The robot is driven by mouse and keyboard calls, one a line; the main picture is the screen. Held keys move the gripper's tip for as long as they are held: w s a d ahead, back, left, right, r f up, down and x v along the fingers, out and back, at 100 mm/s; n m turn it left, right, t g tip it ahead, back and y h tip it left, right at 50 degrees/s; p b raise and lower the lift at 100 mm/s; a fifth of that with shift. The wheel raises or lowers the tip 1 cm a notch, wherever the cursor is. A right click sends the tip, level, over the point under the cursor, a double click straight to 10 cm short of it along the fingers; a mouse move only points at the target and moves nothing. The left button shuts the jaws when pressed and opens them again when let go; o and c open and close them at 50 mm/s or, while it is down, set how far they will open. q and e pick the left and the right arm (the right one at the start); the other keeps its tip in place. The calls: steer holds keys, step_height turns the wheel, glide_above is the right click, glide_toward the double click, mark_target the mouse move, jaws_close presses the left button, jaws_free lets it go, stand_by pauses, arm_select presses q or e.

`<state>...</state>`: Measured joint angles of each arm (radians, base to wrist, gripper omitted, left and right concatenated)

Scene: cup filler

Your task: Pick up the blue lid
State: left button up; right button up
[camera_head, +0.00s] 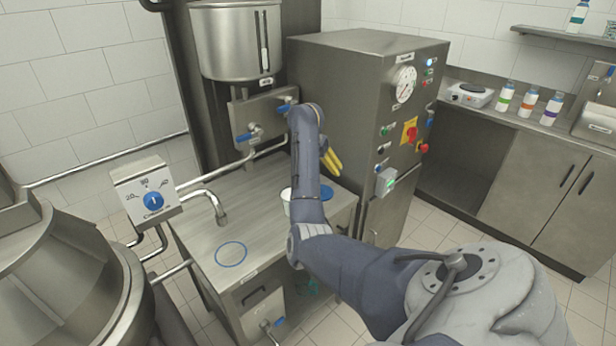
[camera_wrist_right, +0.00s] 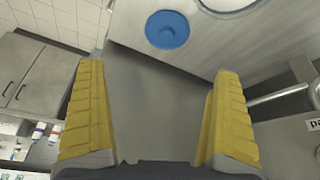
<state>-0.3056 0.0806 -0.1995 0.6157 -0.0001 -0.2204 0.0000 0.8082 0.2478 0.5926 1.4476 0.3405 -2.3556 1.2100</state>
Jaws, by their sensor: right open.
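The blue lid (camera_wrist_right: 167,30) lies flat on the metal counter near the counter's edge, at the top of the right wrist view. In the head view part of the blue lid (camera_head: 327,192) shows beside my right arm, which hides the rest. My right gripper (camera_wrist_right: 156,70) has two yellow fingers spread wide with nothing between them. The lid is apart from them, beyond the fingertips. In the head view the right gripper (camera_head: 332,160) is above the counter's right side, partly hidden by the arm. My left gripper is not in view.
A white cup (camera_head: 286,196) stands left of the lid, mostly behind my arm. The metal counter (camera_head: 262,218) has a blue ring mark below a spout (camera_head: 219,208). A steel control cabinet (camera_head: 345,95) rises close behind the gripper.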

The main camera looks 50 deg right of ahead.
steer(key=x, duration=1.1)
steer(key=w+x, duration=0.1)
steer(key=x, duration=0.4)
steer(key=shift+w+a+f, duration=0.15)
steer(key=shift+a+f, duration=0.05)
steer(key=shift+f, duration=0.1)
steer(key=c, duration=0.6)
steer(key=shift+c, duration=0.2)
